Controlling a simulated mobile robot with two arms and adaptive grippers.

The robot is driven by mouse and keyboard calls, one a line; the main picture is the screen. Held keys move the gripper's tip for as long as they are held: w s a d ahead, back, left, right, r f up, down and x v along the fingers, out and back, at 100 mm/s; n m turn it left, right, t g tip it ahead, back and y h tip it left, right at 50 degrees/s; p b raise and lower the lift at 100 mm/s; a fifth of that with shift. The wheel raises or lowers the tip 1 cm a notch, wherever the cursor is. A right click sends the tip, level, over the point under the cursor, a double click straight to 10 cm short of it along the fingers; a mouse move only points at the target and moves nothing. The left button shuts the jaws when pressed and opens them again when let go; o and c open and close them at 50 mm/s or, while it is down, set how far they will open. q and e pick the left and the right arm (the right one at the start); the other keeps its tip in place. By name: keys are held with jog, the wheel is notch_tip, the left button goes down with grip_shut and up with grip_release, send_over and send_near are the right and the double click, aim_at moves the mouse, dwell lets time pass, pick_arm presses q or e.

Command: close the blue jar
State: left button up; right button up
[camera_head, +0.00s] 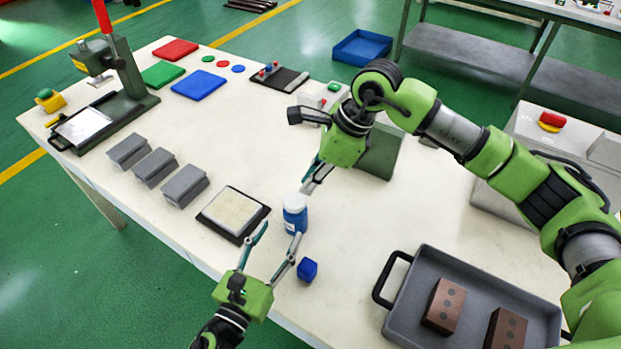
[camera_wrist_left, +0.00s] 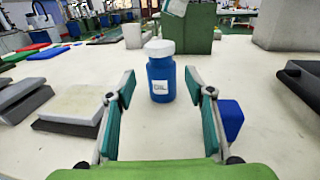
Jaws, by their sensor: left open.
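The blue jar (camera_head: 295,219) stands upright on the table, with a white label; it also shows in the left wrist view (camera_wrist_left: 161,82). A white cap (camera_wrist_left: 159,47) sits on its top; whether it is tight I cannot tell. My left gripper (camera_head: 280,237) is open, low at the near side of the jar. In the left wrist view its fingers (camera_wrist_left: 163,92) are spread, with the jar beyond and between them, apart from both. My right gripper (camera_head: 312,184) points down just above and behind the cap; its fingertips are too small to judge.
A blue cube (camera_head: 307,270) lies just right of my left gripper. A dark-framed pale plate (camera_head: 234,211) lies left of the jar, near several grey blocks (camera_head: 154,167). A grey tray (camera_head: 415,285) with brown bricks stands at the right.

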pick_arm(q)
jog(key=shift+v, duration=1.5)
